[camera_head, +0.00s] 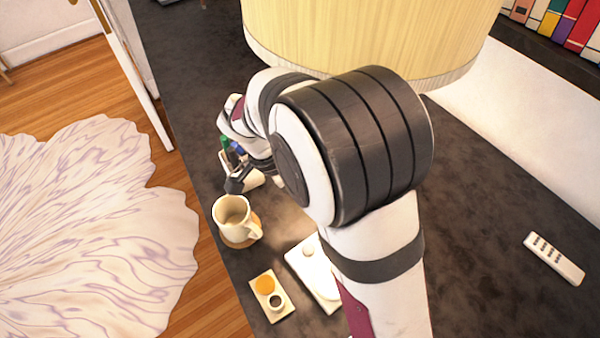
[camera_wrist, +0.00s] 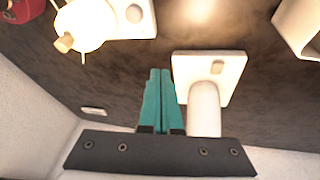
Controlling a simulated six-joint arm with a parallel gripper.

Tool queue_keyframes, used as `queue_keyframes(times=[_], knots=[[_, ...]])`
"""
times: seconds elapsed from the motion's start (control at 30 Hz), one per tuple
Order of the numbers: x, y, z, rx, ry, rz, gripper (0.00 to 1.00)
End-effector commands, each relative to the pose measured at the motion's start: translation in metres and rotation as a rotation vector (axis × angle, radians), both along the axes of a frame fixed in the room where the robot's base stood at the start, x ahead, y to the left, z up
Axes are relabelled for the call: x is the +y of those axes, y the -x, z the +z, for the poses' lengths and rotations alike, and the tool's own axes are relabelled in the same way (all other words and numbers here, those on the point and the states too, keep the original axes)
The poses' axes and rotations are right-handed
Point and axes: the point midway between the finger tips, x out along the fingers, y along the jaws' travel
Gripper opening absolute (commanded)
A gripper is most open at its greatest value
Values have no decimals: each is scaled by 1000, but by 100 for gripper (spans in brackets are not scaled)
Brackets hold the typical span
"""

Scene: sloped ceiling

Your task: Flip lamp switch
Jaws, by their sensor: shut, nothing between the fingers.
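The lamp's large pale yellow shade (camera_head: 370,35) fills the top of the head view; its lower parts are hidden there by the shade and my arm. In the wrist view, a white square base (camera_wrist: 190,65) with a white stem (camera_wrist: 204,110) appears to be the lamp's. A small beige raised piece (camera_wrist: 217,67) on this base looks like the switch; its position is unclear. My gripper (camera_wrist: 160,73) has teal fingers, shut and empty, just left of the stem in the picture. I cannot tell whether they touch it. In the head view my gripper is mostly hidden behind my arm.
A cream mug (camera_head: 236,220) stands on a coaster near the dark tabletop's left edge. A small tray (camera_head: 283,308) and a white plate-like thing with a round knob (camera_head: 309,251) lie nearby. A remote (camera_head: 554,258) lies at right, with clear tabletop around it.

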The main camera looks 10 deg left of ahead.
Motion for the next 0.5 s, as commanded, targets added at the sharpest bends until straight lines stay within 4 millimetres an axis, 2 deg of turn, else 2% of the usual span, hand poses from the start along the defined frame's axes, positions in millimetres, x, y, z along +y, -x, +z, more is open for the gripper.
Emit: queue_keyframes(times=[0.03,0.1,0.2,0.3,0.5], knots=[[17,-19,8,-87,34,90,0],[36,-41,21,-192,67,182,0],[54,-57,32,-278,88,250,0],[60,-62,36,-308,94,274,0],[60,-62,36,-308,96,274,0]])
